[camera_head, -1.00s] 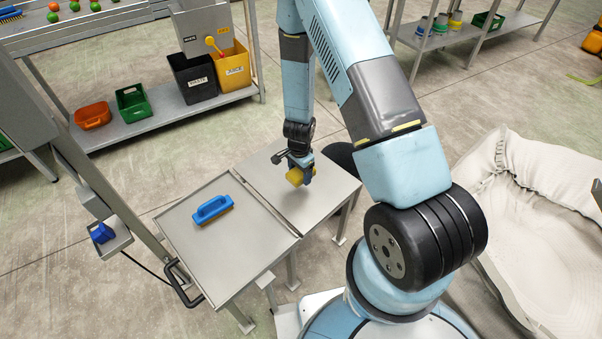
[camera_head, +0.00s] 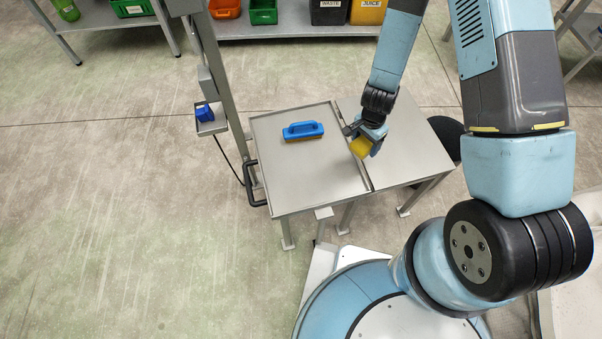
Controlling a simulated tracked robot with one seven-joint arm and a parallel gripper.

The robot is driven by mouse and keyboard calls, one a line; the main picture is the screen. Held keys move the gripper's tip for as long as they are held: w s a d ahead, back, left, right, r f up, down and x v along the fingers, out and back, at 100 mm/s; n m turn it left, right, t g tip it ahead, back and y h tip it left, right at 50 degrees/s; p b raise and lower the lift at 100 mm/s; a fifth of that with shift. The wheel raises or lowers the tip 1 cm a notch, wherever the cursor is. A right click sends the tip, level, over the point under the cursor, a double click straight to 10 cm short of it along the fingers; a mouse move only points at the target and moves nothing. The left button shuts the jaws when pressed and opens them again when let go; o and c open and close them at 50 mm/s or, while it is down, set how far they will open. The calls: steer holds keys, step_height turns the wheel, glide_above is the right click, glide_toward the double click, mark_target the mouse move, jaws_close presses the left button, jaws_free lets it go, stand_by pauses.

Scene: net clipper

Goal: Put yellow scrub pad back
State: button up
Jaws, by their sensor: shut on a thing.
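The yellow scrub pad (camera_head: 361,147) is held in my gripper (camera_head: 368,139) above the tables, close to the seam between the tray-topped left table (camera_head: 315,185) and the plain right table (camera_head: 412,150). My gripper is shut on the pad, and its fingers partly hide it. I cannot tell the exact height of the pad above the surface. A blue-handled brush (camera_head: 303,130) lies on the left table, to the left of my gripper and apart from it.
A blue item (camera_head: 205,112) sits in a small holder on the post at the left. A black handle (camera_head: 252,184) sticks out from the left table's side. A shelf with orange, green, black and yellow bins (camera_head: 369,11) stands behind. The left table's front half is clear.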

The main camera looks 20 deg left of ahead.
steer(key=s+a+r+n, duration=0.2)
steer(key=s+a+n, duration=0.3)
steer(key=s, duration=0.5)
steer(key=s+a+r+n, duration=0.1)
steer(key=s+a+n, duration=0.4)
steer(key=s, duration=0.6)
glide_above(300, 176)
steer(key=d, duration=0.1)
steer(key=f, duration=0.8)
steer(key=shift+s+f, duration=0.15)
steer(key=shift+s, duration=0.25)
steer(key=shift+w+a+f, duration=0.25)
steer(key=shift+f, duration=0.2)
steer(key=shift+w+a+f, duration=0.25)
steer(key=shift+f, duration=1.6)
steer(key=o, duration=1.2)
